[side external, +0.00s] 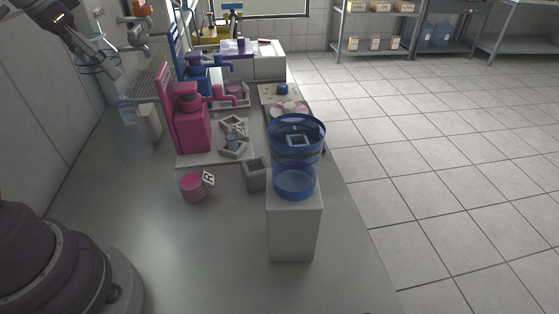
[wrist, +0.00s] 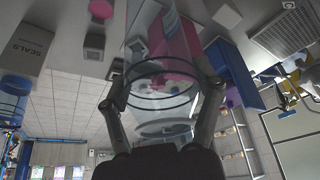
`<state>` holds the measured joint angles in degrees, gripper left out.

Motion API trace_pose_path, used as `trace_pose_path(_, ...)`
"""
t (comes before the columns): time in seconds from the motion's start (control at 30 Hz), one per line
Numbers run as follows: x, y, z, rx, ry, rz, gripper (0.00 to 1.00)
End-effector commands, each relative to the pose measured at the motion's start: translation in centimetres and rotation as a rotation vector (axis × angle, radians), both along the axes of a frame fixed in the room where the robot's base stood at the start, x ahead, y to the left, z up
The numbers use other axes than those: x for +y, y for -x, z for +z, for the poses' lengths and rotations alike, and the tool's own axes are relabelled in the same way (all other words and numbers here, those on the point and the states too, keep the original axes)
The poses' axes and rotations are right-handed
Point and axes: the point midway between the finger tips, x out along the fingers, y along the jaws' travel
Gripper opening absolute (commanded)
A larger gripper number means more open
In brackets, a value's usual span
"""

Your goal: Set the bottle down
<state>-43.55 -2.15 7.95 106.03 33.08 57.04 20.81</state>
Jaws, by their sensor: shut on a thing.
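The bottle is clear, with thin dark rings around it. In the wrist view the bottle (wrist: 160,100) sits between the two fingers of my gripper (wrist: 164,92), which press on its sides near the rings. In the side external view my gripper (side external: 108,62) is at the upper left, and the clear bottle (side external: 112,85) shows faintly at and below the fingers. Its lower end is hard to make out against the grey surface, so I cannot tell whether it touches anything.
A blue clear cylinder (side external: 295,160) stands on a white block (side external: 293,228) at the bench's right edge. A pink apparatus (side external: 188,122) stands mid-bench, with a pink-filled jar (side external: 192,187) and a small grey block (side external: 256,175) nearby.

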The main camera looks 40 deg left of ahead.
Motion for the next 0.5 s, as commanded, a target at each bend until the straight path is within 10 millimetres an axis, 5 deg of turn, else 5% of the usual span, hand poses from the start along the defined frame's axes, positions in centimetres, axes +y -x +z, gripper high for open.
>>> trace_pose_path(0.3,0.0,0.2,-6.3,0.007,0.004,0.005,0.41)
trace_pose_path(0.5,0.1,0.1,-7.3,0.003,-0.003,0.003,0.41)
